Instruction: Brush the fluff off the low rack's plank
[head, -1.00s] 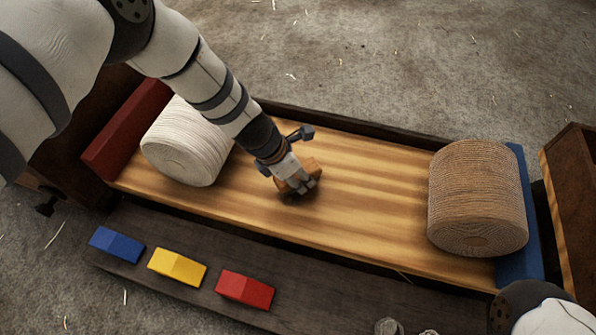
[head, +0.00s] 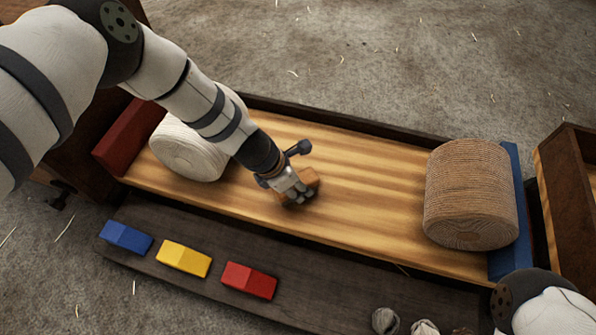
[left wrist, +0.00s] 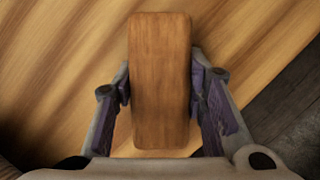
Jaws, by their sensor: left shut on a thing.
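The low rack's plank (head: 365,190) is a long light-brown striped board. My left gripper (head: 296,193) is over its middle-left part, shut on a brown wooden block that looks like a brush's back (head: 308,181). In the left wrist view the block (left wrist: 160,80) sits between the two fingers, with the plank (left wrist: 60,60) right below. Bristles are hidden under the block, and I cannot tell whether they touch the plank. I see no clear fluff on the plank. My right gripper is out of view; only part of my right arm shows at the lower right.
A white rope coil (head: 187,152) stands at the plank's left, a tan rope coil (head: 470,195) at its right. Red (head: 130,138) and blue (head: 510,215) end boards flank them. A dark lower board (head: 215,235) holds blue, yellow and red blocks, with greyish lumps (head: 385,320) towards its right.

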